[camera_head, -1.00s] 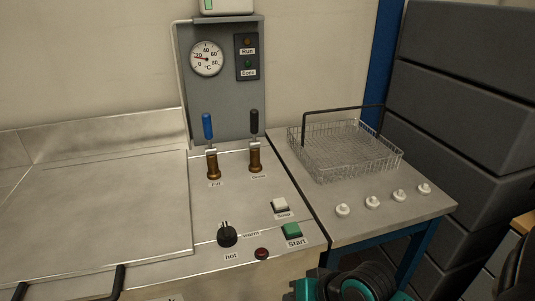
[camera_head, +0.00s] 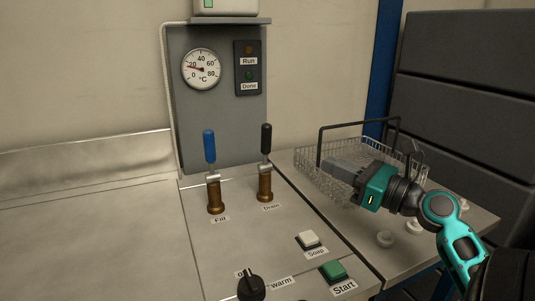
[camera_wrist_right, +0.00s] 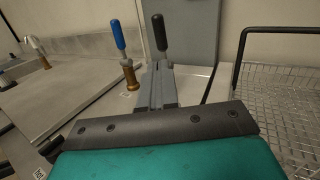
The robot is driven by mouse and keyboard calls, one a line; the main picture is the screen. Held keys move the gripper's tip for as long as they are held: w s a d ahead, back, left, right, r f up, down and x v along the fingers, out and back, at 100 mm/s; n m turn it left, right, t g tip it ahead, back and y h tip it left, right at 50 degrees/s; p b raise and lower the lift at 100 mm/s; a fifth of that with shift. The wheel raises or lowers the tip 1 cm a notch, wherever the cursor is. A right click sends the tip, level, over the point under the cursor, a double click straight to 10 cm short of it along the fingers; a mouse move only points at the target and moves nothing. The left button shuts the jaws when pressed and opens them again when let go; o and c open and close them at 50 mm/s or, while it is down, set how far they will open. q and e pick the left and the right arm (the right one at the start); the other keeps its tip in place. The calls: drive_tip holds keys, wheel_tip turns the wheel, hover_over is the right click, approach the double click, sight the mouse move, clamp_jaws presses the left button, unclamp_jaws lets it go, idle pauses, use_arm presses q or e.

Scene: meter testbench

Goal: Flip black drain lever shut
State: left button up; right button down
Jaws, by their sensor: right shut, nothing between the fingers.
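The black drain lever (camera_head: 266,140) stands upright on its brass valve, above the label "Drain", on the steel bench. It also shows in the right wrist view (camera_wrist_right: 159,32), just beyond my fingertips. The blue fill lever (camera_head: 209,147) stands upright to its left, and it also shows in the right wrist view (camera_wrist_right: 117,36). My right gripper (camera_head: 330,166) is shut and empty, to the right of the drain lever and apart from it in the head view. In the right wrist view its closed fingers (camera_wrist_right: 157,70) hide the drain valve's body. My left gripper is not in view.
A wire basket (camera_head: 310,162) with a black handle stands on the right side table, behind my right arm. White knobs (camera_head: 385,239) sit at that table's front. The soap button (camera_head: 308,239), start button (camera_head: 333,270) and black dial (camera_head: 250,286) lie in front of the levers. A gauge panel (camera_head: 215,115) rises behind.

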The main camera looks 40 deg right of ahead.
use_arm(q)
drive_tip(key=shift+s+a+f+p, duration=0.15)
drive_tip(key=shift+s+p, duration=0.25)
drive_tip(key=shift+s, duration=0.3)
use_arm(e)
approach(270, 139)
drive_tip(key=w, duration=0.4)
drive_tip(key=w+a, duration=0.1)
drive_tip(key=w, duration=0.1)
drive_tip(key=shift+w+r, duration=0.35)
